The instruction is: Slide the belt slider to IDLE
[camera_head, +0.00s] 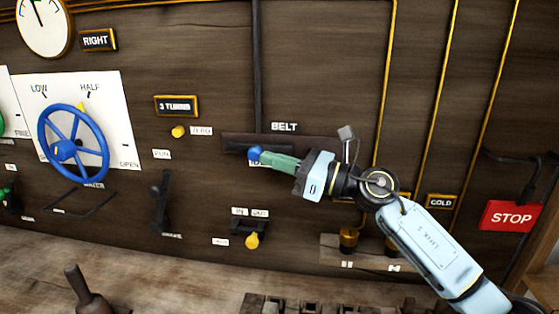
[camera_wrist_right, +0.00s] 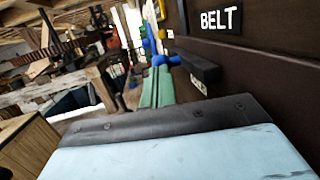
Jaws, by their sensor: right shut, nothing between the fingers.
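The belt slider is on the dark wall panel, under the white BELT label (camera_head: 284,127). A label below the track is partly covered by my gripper. My left gripper is not in view.
A blue handwheel (camera_head: 73,144) is at the left. A dark lever (camera_head: 160,200) and a yellow-knobbed switch (camera_head: 251,240) sit near the slider. A red STOP sign (camera_head: 511,216) is at the right. A wooden ledge (camera_head: 180,280) runs below the panel.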

